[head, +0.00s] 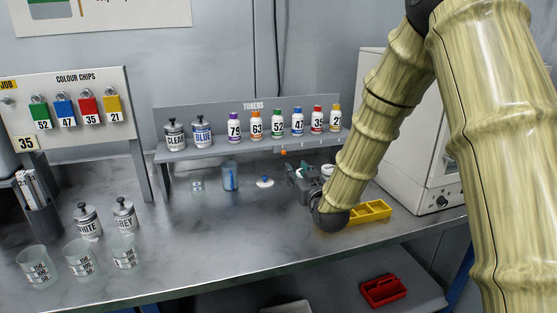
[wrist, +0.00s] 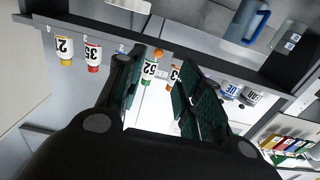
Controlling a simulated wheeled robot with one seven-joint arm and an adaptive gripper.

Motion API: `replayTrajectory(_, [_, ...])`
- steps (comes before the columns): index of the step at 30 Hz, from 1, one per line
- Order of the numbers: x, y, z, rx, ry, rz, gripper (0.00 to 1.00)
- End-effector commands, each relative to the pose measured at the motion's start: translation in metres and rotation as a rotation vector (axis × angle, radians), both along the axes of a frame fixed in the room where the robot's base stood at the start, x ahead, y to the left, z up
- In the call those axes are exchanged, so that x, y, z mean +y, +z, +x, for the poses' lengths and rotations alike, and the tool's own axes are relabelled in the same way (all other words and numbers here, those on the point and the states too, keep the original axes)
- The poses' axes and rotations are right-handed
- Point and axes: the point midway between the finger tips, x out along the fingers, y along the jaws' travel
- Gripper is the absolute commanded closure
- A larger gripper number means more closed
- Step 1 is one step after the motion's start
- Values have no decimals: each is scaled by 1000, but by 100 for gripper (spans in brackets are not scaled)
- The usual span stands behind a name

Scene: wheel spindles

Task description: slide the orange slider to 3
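The orange slider (head: 283,152) is a small orange knob at the front edge of the toner shelf (head: 215,151), below the green 52 bottle. In the wrist view, which is roughly upside down, the orange slider (wrist: 159,56) appears in the gap between the fingertips. My gripper (head: 300,172) is open and empty, just below and right of the slider. In the wrist view my gripper (wrist: 160,80) shows two dark green ribbed fingers well apart. Small number marks run along the shelf edge to the slider's right in the head view; they are hard to read.
Several numbered toner bottles (head: 235,127) stand on the shelf. A blue-tinted cup (head: 230,176) and a small white item with a blue top (head: 265,182) are on the bench below. A yellow tray (head: 376,211) lies beside my wrist. The bench's front middle is clear.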

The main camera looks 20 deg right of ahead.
Motion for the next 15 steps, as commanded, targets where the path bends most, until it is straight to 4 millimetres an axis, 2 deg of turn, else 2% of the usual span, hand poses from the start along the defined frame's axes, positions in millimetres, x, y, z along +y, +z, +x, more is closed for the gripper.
replayTrajectory(7, [8, 6, 18, -16, 9, -1, 64])
replayTrajectory(15, [15, 6, 63, -16, 16, -1, 64])
